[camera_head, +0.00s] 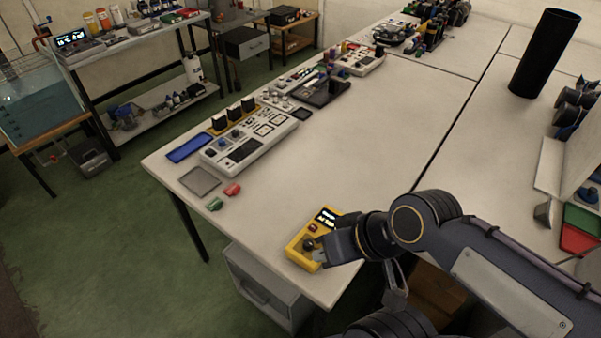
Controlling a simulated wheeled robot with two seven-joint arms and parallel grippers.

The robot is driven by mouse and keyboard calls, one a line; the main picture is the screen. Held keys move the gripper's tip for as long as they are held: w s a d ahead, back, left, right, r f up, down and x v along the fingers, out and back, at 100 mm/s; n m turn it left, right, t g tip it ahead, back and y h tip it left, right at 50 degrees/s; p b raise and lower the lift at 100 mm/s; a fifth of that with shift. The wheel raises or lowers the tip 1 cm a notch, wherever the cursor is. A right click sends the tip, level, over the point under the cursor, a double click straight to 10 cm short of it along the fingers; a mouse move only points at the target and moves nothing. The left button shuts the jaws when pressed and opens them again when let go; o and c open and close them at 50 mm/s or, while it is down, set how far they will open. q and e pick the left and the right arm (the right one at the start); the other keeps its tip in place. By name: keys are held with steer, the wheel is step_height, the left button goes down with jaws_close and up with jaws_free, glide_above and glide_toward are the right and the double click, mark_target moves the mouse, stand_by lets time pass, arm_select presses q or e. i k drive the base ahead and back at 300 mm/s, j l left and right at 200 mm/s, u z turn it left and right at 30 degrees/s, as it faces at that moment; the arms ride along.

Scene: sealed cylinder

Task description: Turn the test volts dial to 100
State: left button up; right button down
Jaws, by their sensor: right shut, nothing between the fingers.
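A yellow tester (297,253) with a dark dial and a lit display lies on the white table near its front edge. My right gripper (318,254) comes in from the right and is over the tester's lower part, at its dark dial (309,244). Its fingers are shut with nothing between them. The gripper hides part of the tester's right side. The dial's markings are too small to read, and I cannot tell whether the fingers touch the dial. My left gripper is not in view.
A red clip (232,190) and a green clip (214,204) lie left of the tester. A white instrument panel (250,141) stands farther back, beside a blue tray (189,148). A tall black cylinder (545,55) stands at the back right. The middle of the table is clear.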

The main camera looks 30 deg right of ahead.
mark_target(308, 245)
steer(key=l+z, duration=0.1)
steer(key=z, duration=1.15)
steer(key=i+j, duration=0.05)
